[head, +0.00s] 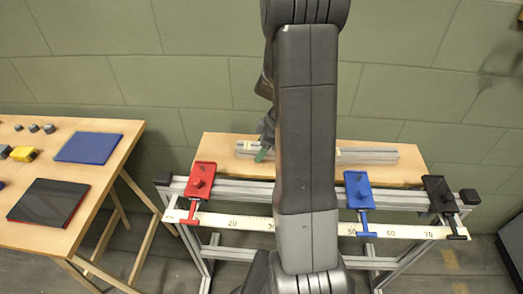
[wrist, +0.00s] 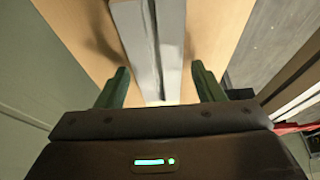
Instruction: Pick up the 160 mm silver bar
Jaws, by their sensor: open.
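A long silver bar (head: 368,154) lies on the wooden board behind the rail. My arm hides its middle in the head view, so I cannot tell whether the piece showing at left is the same bar. In the wrist view a silver bar (wrist: 146,40) runs lengthwise away from my gripper (wrist: 159,72). The two green fingers are open, one on each side of the bar's line, with gaps between them and it. In the head view only a green fingertip shows beside my arm, near the left piece. I cannot tell the height of the fingers above the board.
A rail with a printed scale (head: 405,232) runs along the front, carrying a red clamp (head: 201,181), a blue clamp (head: 357,188) and a black clamp (head: 439,193). A wooden table (head: 78,225) at left holds a blue plate (head: 88,147), a dark plate (head: 48,202) and small blocks. A green wall stands behind.

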